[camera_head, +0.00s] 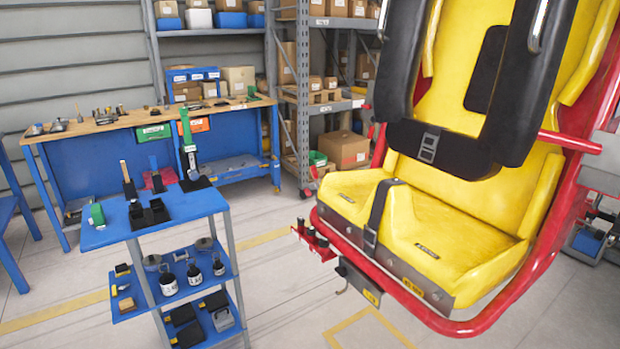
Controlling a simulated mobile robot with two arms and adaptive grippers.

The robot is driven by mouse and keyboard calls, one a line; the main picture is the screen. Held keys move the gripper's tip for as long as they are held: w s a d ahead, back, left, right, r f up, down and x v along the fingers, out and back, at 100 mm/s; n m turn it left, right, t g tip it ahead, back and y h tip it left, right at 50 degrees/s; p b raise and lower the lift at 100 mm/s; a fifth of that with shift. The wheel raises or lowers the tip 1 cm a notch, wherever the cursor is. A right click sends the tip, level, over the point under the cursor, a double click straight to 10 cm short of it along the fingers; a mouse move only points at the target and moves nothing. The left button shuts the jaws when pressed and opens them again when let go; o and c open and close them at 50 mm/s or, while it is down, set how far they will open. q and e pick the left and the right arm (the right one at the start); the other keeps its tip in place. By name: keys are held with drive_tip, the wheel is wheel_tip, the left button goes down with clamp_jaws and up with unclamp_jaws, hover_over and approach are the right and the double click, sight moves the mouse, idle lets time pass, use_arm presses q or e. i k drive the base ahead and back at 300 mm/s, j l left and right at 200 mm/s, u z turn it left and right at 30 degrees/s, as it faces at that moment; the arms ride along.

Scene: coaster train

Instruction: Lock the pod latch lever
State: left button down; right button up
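The pod is a yellow seat (455,233) in a red frame (487,327) at the right. A black padded restraint (400,75) with a metal buckle (429,144) is over the seat's upper part. A black strap (378,212) runs down the seat front. A red bracket with dark cylinders (316,238) sticks out at the pod's lower left. A grey metal part with a hooked rod (345,280) hangs under the front edge. I cannot tell which part is the latch lever, or whether it is locked. Neither gripper is in view.
A blue tool cart (110,236) with brushes, bottles and a green tape roll stands at left front. Behind it are a blue workbench (110,125) and a shelf rack (302,95) with boxes. Clear floor (290,290) lies between cart and pod.

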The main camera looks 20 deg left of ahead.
sight(314, 170)
drive_tip(key=l+u, duration=0.7)
drive_tip(key=u, duration=0.25)
drive_tip(key=i+j+z, duration=0.25)
drive_tip(key=i, duration=0.35)
drive_tip(key=i+j+z, duration=0.25)
drive_tip(key=i, duration=0.3)
drive_tip(key=i+j+z, duration=0.25)
drive_tip(key=i+j, duration=0.25)
